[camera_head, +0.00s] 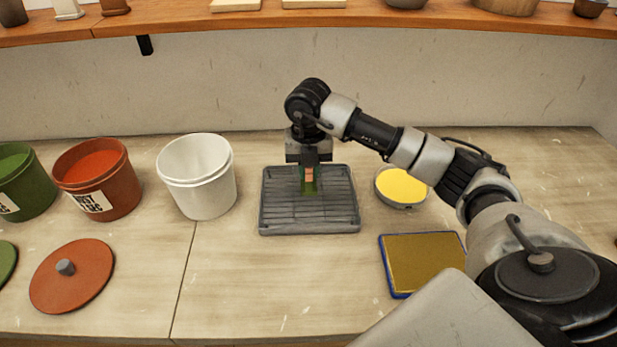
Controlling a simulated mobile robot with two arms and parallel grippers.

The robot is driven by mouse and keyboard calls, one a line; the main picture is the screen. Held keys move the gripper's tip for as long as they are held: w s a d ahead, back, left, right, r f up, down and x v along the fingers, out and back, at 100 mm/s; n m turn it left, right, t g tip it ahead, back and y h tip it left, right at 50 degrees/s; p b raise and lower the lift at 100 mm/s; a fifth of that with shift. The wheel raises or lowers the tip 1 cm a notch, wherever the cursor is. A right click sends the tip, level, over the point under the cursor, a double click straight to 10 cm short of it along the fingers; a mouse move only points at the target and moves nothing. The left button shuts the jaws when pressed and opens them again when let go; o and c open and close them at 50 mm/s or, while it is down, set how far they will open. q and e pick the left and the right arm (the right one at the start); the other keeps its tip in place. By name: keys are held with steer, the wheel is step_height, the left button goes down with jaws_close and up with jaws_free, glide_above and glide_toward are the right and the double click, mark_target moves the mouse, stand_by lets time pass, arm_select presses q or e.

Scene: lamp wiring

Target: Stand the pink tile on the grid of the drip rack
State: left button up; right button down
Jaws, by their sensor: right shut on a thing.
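The grey drip rack (284,222) with its wire grid lies on the bench in the middle of the view. My right gripper (309,178) points down over the back half of the rack and is shut on a small upright piece, taken to be the pink tile (309,174). The piece looks salmon-pink, with green around and below it. The fingers hide part of it, and I cannot tell whether its lower edge touches the grid. My left gripper is not in view.
A white bucket (207,192) stands left of the rack, with red (120,189) and green (33,196) buckets beyond. A red lid (72,277) lies in front. A bowl of yellow (402,186) and a blue-rimmed tray (398,294) are at right. The front middle bench is clear.

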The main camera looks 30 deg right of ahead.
mark_target(309, 181)
step_height(309, 181, down, 3)
steer(key=shift+f+p, duration=0.1)
steer(key=shift+p, duration=0.45)
steer(key=shift+f, duration=0.4)
steer(key=shift+f, duration=0.1)
steer(key=c, duration=1.1)
jaws_free()
